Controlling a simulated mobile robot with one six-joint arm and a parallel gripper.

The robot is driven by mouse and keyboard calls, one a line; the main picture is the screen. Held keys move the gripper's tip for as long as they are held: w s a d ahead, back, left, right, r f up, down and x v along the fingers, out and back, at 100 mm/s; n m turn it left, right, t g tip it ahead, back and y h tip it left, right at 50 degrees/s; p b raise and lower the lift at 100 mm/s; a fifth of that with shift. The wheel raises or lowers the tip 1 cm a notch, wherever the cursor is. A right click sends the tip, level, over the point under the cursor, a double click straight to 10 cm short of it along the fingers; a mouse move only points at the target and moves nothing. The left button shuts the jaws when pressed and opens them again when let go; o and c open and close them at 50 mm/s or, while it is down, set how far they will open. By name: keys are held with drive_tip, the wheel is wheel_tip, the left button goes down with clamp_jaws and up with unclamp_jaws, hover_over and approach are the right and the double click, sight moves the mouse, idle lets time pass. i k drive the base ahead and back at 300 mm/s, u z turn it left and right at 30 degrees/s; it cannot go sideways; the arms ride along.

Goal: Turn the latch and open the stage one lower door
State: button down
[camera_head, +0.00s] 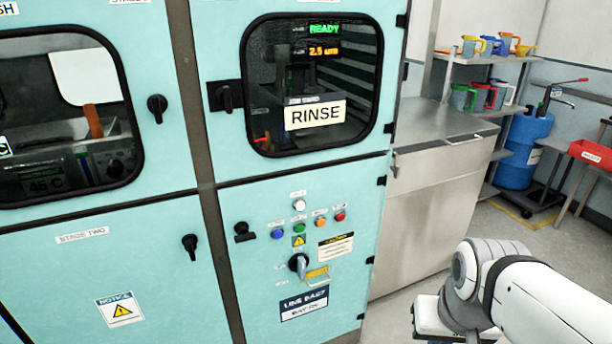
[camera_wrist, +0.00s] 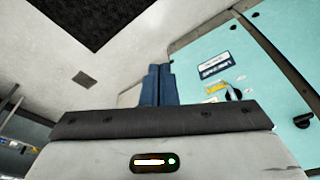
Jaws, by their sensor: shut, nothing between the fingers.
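The lower right door (camera_head: 345,215) is a pale turquoise panel and looks closed. Its black latch (camera_head: 244,232) sits near the door's left edge, beside the dark post. No stage label is readable on this door. In the wrist view, the door (camera_wrist: 205,50) appears upside down at the upper right, with a black fitting (camera_wrist: 303,120) that looks like the latch at the right edge. My gripper (camera_wrist: 157,70) has dark blue fingers pressed together with nothing between them. It is apart from the door. My gripper is outside the head view; only my white arm shows at bottom right.
A RINSE window (camera_head: 312,85) is above. The STAGE TWO door (camera_head: 120,275) is left. A steel cabinet (camera_head: 440,190) stands right, with a blue drum (camera_head: 524,150) behind.

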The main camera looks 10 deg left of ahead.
sight(261, 203)
drive_tip(key=z, duration=1.25)
drive_tip(key=k, duration=1.35)
drive_tip(key=u, duration=1.1)
drive_tip(key=i, duration=0.5)
drive_tip(key=u, duration=0.05)
